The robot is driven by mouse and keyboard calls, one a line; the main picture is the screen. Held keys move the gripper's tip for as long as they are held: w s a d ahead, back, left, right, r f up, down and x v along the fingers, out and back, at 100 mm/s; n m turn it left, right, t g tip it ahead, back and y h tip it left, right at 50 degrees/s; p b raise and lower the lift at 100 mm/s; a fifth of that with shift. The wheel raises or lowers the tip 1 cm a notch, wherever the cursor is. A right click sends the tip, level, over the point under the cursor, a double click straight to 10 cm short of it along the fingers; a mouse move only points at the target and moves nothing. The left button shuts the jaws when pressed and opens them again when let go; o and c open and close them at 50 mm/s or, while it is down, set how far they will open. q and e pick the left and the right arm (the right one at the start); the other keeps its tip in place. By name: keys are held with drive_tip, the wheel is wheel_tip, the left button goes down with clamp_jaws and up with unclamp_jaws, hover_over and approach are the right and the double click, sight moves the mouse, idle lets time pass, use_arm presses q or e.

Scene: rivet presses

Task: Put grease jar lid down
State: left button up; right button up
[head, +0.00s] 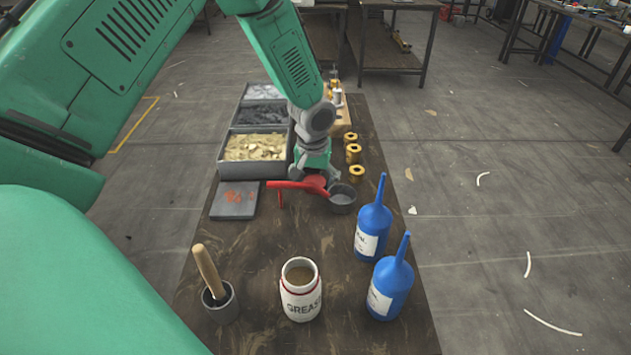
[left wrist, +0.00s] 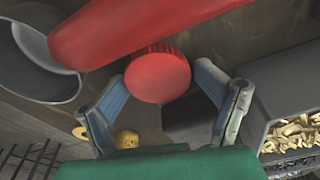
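The red grease jar lid (left wrist: 157,76) is round with a ribbed edge. It sits between the two fingertips of my left gripper (left wrist: 160,76), which look closed on its sides. In the head view, my left gripper (head: 314,168) is over the far half of the table, and red shows below it where the lid and a red lever overlap. I cannot tell the lid's height above the table. The white grease jar (head: 301,290) stands open at the near middle, with brown grease inside. My right gripper is not in view.
Bins (head: 222,155), a grey plate (head: 233,203), blue bottles (head: 373,222), and a brush cup (head: 225,308) surround clear tabletop.

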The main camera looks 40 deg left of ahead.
use_arm(q)
drive_tip(key=shift+s, duration=0.1)
wheel_tip(320, 180, up, 13)
drive_tip(key=s+p, duration=0.1)
drive_tip(key=shift+d+p, duration=0.4)
drive_tip(key=shift+a, duration=0.1)
drive_tip(key=shift+r, duration=0.15)
